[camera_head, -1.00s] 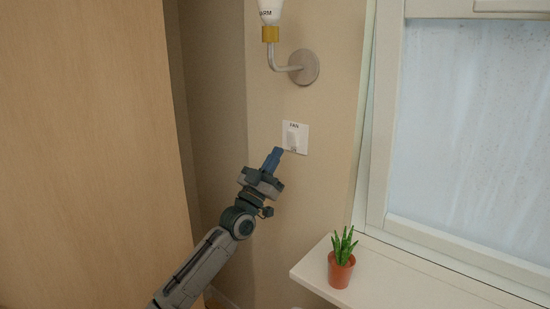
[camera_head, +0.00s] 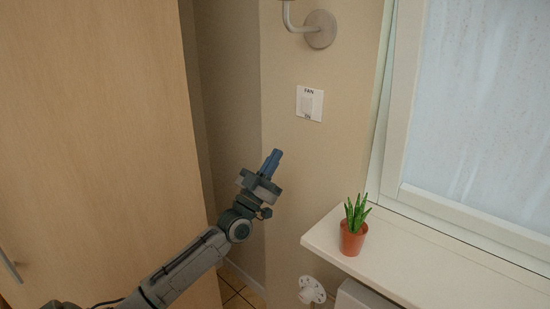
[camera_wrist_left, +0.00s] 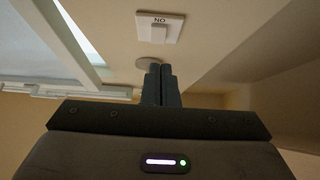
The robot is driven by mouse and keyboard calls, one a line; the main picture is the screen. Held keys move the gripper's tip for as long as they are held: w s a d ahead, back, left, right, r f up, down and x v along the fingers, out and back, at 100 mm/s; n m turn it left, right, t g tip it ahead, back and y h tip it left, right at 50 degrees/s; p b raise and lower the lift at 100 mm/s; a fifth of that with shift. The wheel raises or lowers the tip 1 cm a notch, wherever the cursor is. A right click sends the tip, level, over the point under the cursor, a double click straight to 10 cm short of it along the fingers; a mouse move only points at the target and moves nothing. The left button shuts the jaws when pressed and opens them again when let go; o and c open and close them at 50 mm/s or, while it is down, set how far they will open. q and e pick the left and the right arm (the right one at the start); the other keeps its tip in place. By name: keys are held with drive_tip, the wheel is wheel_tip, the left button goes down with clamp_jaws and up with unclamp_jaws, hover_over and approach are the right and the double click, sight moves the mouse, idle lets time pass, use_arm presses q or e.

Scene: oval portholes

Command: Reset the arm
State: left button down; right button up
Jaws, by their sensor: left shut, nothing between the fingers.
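My left arm comes in from the lower left in the head view. Its gripper (camera_head: 273,160) is shut and empty, in front of the beige wall, below and left of the white FAN switch (camera_head: 309,103). In the left wrist view the two fingers (camera_wrist_left: 159,82) lie together with nothing between them. The switch plate, with the letters "NO" as seen there, shows beyond the fingertips (camera_wrist_left: 160,27). The gripper and the switch are apart. My right gripper is in neither view.
A potted plant (camera_head: 353,236) stands on the white sill (camera_head: 410,262) under a frosted window (camera_head: 478,110). A wall lamp bracket (camera_head: 320,29) is above the switch. A wooden panel (camera_head: 95,130) fills the left. A white valve-like fitting (camera_head: 311,290) is below the sill.

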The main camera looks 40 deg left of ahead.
use_arm(q)
drive_tip(key=a+f+n+g+y, duration=0.3)
drive_tip(key=f+g, duration=0.6)
drive_tip(key=f, duration=3.1)
drive_tip(key=s+d+f+g, duration=0.1)
drive_tip(key=s+f+g, duration=0.1)
drive_tip(key=s+f, duration=0.35)
drive_tip(key=s+f+m+g+y, duration=0.1)
drive_tip(key=s+f+g, duration=0.15)
drive_tip(key=f, duration=0.65)
drive_tip(key=s+d+f+g, duration=0.1)
drive_tip(key=s+f+g, duration=0.1)
drive_tip(key=s+f, duration=0.45)
drive_tip(key=s+d+f+g, duration=0.3)
drive_tip(key=s+f, duration=0.4)
drive_tip(key=s, duration=0.5)
drive_tip(key=s+d+f+m+g, duration=0.1)
drive_tip(key=s+d+f+g, duration=0.2)
drive_tip(key=s+d+f, duration=0.2)
drive_tip(key=s+d+f+g, duration=0.3)
drive_tip(key=s+f, duration=0.8)
drive_tip(key=s, duration=0.8)
drive_tip(key=shift+s+d+h, duration=0.4)
drive_tip(key=shift+d, duration=0.6)
